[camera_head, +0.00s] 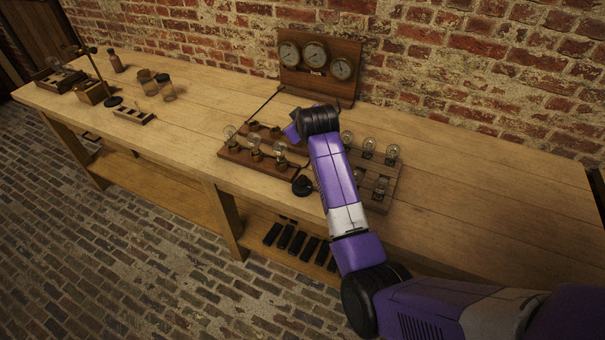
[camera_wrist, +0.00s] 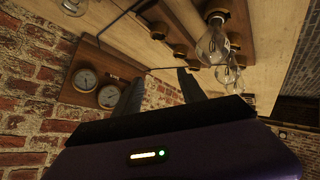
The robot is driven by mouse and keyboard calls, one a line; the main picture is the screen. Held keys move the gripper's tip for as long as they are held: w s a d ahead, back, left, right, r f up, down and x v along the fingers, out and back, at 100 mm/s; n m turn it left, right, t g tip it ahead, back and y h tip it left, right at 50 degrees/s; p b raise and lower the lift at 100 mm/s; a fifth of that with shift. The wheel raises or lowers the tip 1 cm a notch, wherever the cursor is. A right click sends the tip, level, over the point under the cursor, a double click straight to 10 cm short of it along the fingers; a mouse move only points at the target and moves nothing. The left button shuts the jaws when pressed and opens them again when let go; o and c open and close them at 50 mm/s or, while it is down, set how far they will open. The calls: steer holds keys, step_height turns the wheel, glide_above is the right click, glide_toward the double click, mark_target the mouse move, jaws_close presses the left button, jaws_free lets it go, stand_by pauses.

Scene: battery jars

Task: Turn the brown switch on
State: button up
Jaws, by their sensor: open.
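My gripper (camera_wrist: 160,78) is open, with its two dark fingers spread apart and nothing between them in the wrist view. In the head view my wrist hides most of it, over the back of a wooden bulb board (camera_head: 235,154). This board carries glass bulbs (camera_head: 279,149) along its front and small round brown fittings (camera_head: 253,125) behind them. In the wrist view the fittings (camera_wrist: 180,51) sit in a row above the fingers, apart from them. I cannot tell which part is the brown switch; my arm covers part of the board.
A gauge panel (camera_head: 341,88) with three dials stands by the brick wall. A second bulb board (camera_head: 383,196) lies right of my arm. A black round object (camera_head: 303,186) sits near the front edge. Jars (camera_head: 166,91) stand far left. The bench's right side is clear.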

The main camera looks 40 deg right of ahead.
steer(key=w+r+g, duration=0.1)
steer(key=n+g+y, duration=0.4)
steer(key=g+y, duration=0.2)
steer(key=g, duration=0.2)
glide_above(303, 178)
steer(key=f, duration=0.4)
steer(key=shift+w+d+f+p, duration=0.1)
steer(key=shift+w+f+p, duration=0.1)
steer(key=shift+p, duration=0.1)
steer(key=shift+s+f, duration=0.1)
steer(key=shift+f, duration=0.1)
step_height(303, 178, down, 7)
steer(key=shift+f+p, duration=0.15)
steer(key=shift+p, duration=0.15)
jaws_close()
